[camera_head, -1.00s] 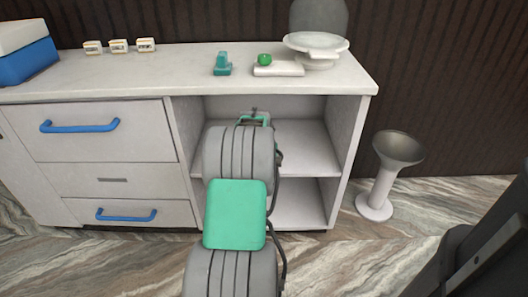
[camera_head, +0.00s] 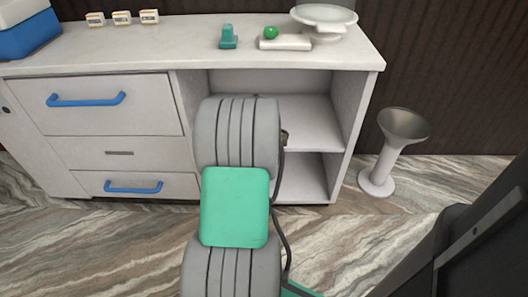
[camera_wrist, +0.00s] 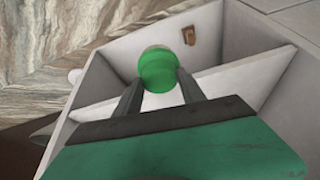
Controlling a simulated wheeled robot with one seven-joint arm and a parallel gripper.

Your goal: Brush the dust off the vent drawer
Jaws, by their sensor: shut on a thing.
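The cabinet has a pale top drawer (camera_head: 110,125) with a blue handle, a middle front (camera_head: 160,153) with a narrow dark slot, and a bottom drawer (camera_head: 85,184) with a blue handle. All look shut. I cannot tell for sure which is the vent drawer, and I make out no dust. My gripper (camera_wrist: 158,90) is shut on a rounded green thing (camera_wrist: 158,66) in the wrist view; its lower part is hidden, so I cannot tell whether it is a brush. My arm hides the gripper in the head view, in front of the open shelves (camera_head: 300,120).
On the counter (camera_head: 180,55) stand a teal object (camera_head: 228,38), a white block (camera_head: 285,43) with a green ball (camera_head: 270,32), a white dish scale (camera_head: 323,18), and small boxes (camera_head: 122,18). A flared stand (camera_head: 380,165) is at the right. Floor is clear at left.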

